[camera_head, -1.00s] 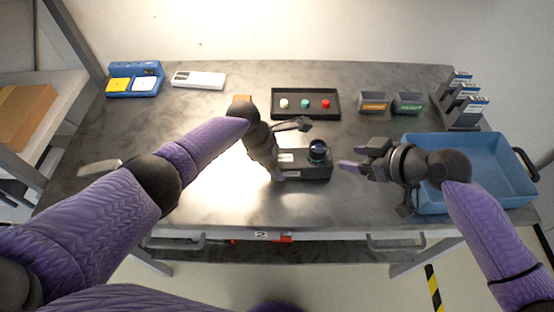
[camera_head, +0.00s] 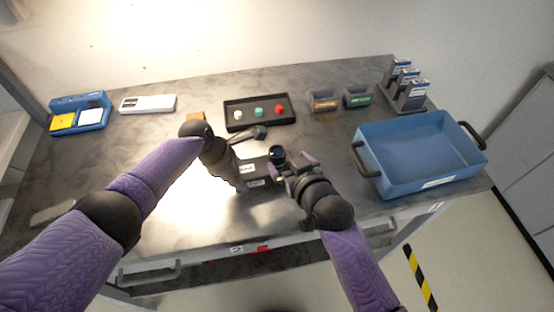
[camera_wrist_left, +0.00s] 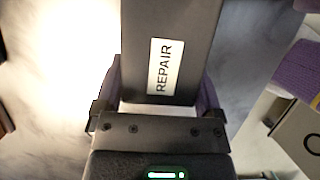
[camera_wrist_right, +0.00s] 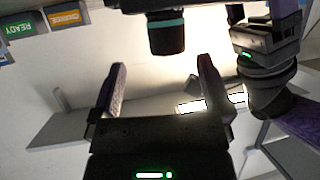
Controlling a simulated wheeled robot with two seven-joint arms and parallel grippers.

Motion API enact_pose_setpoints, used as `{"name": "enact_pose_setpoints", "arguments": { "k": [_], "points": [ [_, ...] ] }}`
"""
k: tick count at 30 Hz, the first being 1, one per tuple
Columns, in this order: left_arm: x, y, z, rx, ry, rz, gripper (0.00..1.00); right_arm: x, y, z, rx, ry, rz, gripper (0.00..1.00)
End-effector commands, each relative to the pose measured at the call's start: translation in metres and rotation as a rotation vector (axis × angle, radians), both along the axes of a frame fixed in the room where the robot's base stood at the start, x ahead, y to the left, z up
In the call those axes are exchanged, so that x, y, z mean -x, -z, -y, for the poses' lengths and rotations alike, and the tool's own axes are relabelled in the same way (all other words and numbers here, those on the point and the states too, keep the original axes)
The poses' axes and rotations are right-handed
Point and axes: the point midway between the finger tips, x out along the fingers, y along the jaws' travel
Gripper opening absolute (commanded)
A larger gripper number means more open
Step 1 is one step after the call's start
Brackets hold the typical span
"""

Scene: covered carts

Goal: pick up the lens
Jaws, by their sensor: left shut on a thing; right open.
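The lens (camera_head: 277,155) is a short dark cylinder with a teal ring. My left gripper (camera_head: 246,164) is shut on the box's left part; the left wrist view shows a white REPAIR label on the box (camera_wrist_left: 190,20) between the fingers. My right gripper (camera_head: 294,168) is open just right of the lens. In the right wrist view the lens (camera_wrist_right: 166,36) appears inverted, ahead of the open fingertips (camera_wrist_right: 161,65) and between their lines, with nothing in the jaws.
A black tray (camera_head: 240,127) with white, teal and red buttons lies behind the box. Two small labelled bins (camera_head: 323,103) stand right of it. A large blue crate (camera_head: 400,185) stands right of my right gripper. A blue holder (camera_head: 95,115) is at the back left.

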Motion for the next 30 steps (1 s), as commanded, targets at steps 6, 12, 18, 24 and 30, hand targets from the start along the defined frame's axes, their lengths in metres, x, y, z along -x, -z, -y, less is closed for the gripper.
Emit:
{"name": "enact_pose_setpoints", "arguments": {
  "k": [6, 12, 18, 24, 30],
  "points": [
    [0.000, 0.000, 0.000, 0.000, 0.000, 0.000, 0.28, -0.025, 0.015, -0.020, 0.001, -0.002, -0.002, 0.99],
    [0.000, 0.000, 0.000, 0.000, 0.000, 0.000, 0.28, -0.043, 0.024, -0.027, 0.001, -0.002, -0.001, 0.99],
    [0.000, 0.000, 0.000, 0.000, 0.000, 0.000, 0.28, -0.043, 0.024, -0.027, 0.001, -0.003, 0.000, 0.99],
    [0.000, 0.000, 0.000, 0.000, 0.000, 0.000, 0.28, -0.043, 0.024, -0.027, 0.001, -0.003, 0.000, 0.59],
    [0.000, 0.000, 0.000, 0.000, 0.000, 0.000, 0.28, -0.043, 0.024, -0.027, 0.001, -0.003, 0.000, 0.16]
  ]
}}
